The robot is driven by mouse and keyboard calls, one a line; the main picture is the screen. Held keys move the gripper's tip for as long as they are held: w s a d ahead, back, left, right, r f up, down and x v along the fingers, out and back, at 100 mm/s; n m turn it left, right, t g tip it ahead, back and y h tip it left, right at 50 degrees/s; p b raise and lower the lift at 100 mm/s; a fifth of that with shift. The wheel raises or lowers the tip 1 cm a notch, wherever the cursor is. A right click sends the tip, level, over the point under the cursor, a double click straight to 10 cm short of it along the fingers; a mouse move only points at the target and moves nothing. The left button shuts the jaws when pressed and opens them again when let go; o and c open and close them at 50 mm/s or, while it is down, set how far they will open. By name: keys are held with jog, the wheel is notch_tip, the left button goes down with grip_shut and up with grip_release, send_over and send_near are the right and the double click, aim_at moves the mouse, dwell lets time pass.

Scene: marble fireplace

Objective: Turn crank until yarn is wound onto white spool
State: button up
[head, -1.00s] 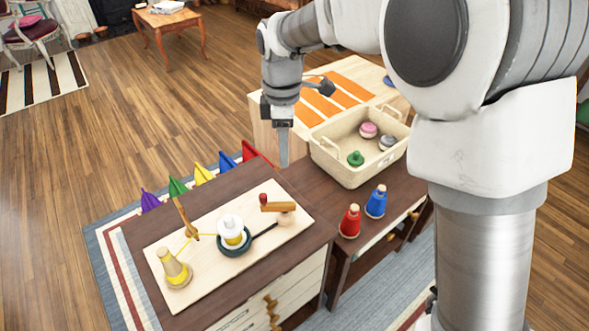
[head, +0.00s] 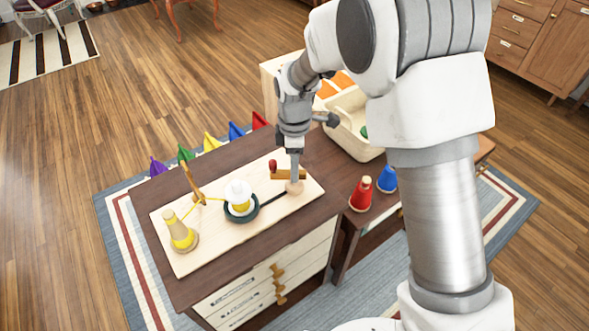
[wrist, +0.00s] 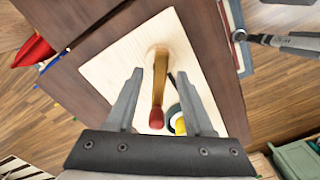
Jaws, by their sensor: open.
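The crank (head: 285,174) is a wooden arm with a red knob (head: 272,166), mounted on a round wooden post at the right end of a pale board. My gripper (head: 295,178) is over the crank's post end, open and empty. In the wrist view the crank arm (wrist: 160,78) lies between the two spread fingers, with the red knob (wrist: 156,118) nearer the gripper's base. Whether the fingers touch it is unclear. The white spool (head: 238,191) sits on a dark green round base with yellow yarn around its lower part. A yellow yarn cone (head: 180,233) stands at the board's left end.
A wooden guide post (head: 193,184) carries the yarn between cone and spool. The board (head: 215,243) lies on a dark cabinet top. A red cone (head: 361,194) and a blue cone (head: 387,179) stand right, beside a cream basket (head: 352,130).

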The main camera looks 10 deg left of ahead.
jog(key=shift+f, duration=0.55)
grip_shut()
jog(key=shift+r+m, duration=0.1)
jog(key=shift+m, duration=0.2)
